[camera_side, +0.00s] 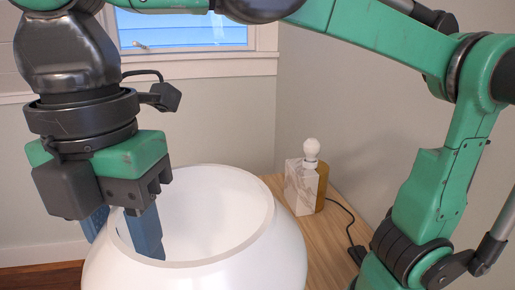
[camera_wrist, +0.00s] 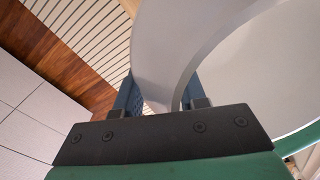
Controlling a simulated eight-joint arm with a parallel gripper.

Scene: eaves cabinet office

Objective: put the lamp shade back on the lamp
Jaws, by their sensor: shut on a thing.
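The white lamp shade (camera_side: 280,255) is a large round shell with an open top, in the foreground of the side view. My gripper (camera_side: 125,232) is shut on its left rim, one blue finger inside the opening and the other outside. In the wrist view the shade's wall (camera_wrist: 165,50) passes between the fingers of my gripper (camera_wrist: 158,95). The lamp (camera_side: 308,185) stands upright on the wooden top behind and to the right of the shade. It has a marble and brass-coloured block base and a bare white bulb (camera_side: 311,149). The shade's lower edge is out of view.
The wooden top (camera_side: 340,208) has free room around the lamp. A black cord with an inline switch (camera_side: 357,254) runs from the lamp toward the right. Walls and a window (camera_side: 183,32) stand behind. A slatted surface and wooden floor (camera_wrist: 60,60) show in the wrist view.

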